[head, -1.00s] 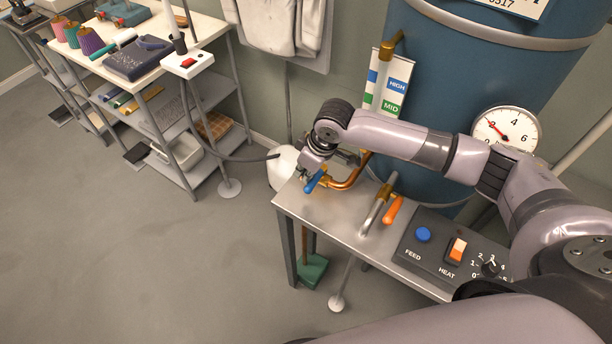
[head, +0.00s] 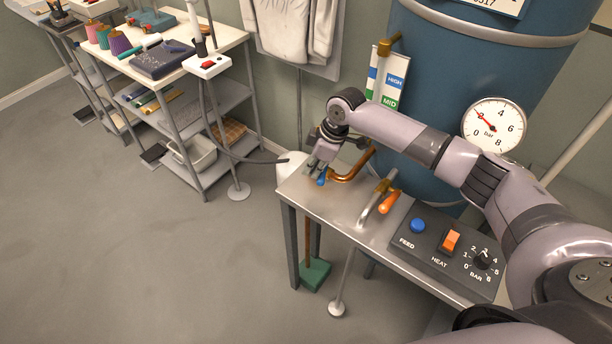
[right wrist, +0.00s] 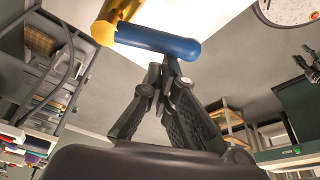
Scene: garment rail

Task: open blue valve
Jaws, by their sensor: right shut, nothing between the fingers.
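The blue valve handle (head: 322,177) sits at the end of a copper pipe (head: 352,172), above the left end of the metal table. In the right wrist view the blue handle (right wrist: 160,42) runs sideways from a brass valve body (right wrist: 112,22), just beyond the fingertips. My right gripper (head: 322,165) is shut and empty, right at the handle. In the right wrist view its fingertips (right wrist: 168,72) are together by the handle's underside; I cannot tell whether they touch it. My left gripper is not in view.
An orange-handled valve (head: 389,202) stands farther right on the metal table (head: 335,207). A control box (head: 440,243) with a blue button and orange switch is beyond it. The blue boiler (head: 430,80) with a gauge (head: 493,127) rises behind. Open floor lies left.

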